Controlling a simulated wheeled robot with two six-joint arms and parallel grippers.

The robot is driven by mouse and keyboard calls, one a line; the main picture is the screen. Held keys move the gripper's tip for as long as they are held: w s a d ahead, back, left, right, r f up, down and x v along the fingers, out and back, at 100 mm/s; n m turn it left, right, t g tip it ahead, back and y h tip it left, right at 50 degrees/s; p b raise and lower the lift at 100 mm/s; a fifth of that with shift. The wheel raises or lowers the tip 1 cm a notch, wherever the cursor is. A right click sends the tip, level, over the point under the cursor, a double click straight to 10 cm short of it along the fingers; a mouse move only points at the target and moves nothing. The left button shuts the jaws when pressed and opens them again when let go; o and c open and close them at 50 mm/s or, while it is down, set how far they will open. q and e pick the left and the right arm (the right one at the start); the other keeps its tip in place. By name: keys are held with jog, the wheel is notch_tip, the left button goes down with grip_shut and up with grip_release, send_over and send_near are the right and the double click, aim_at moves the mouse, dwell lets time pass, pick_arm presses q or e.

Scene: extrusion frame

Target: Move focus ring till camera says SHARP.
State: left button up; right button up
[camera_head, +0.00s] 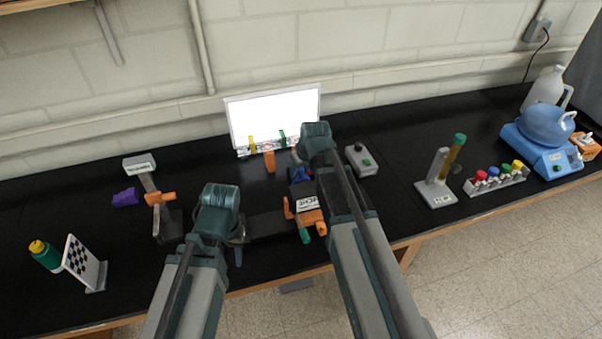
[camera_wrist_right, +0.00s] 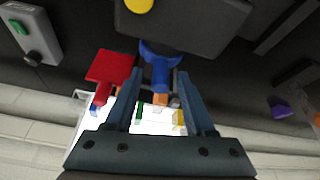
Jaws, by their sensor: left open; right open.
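A dark device with orange parts (camera_head: 309,218) and a small white label stands at the middle of the bench. The label's lettering is too small to read surely. A blue forked piece (camera_head: 300,175) shows at its far side. In the right wrist view the blue piece (camera_wrist_right: 160,68) lies between the open fingers of my right gripper (camera_wrist_right: 160,78); contact cannot be told. A red handle-like part (camera_wrist_right: 108,70) is beside it. My left gripper (camera_head: 238,245) is open and empty near the front edge, left of the device. I cannot tell which part is the focus ring.
A checkerboard plate (camera_head: 84,262) and green bottle (camera_head: 45,255) stand at left, near a post with an orange clamp (camera_head: 159,198). A white panel (camera_head: 274,115) is behind.

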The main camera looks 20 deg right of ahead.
grip_shut()
dwell(1.4)
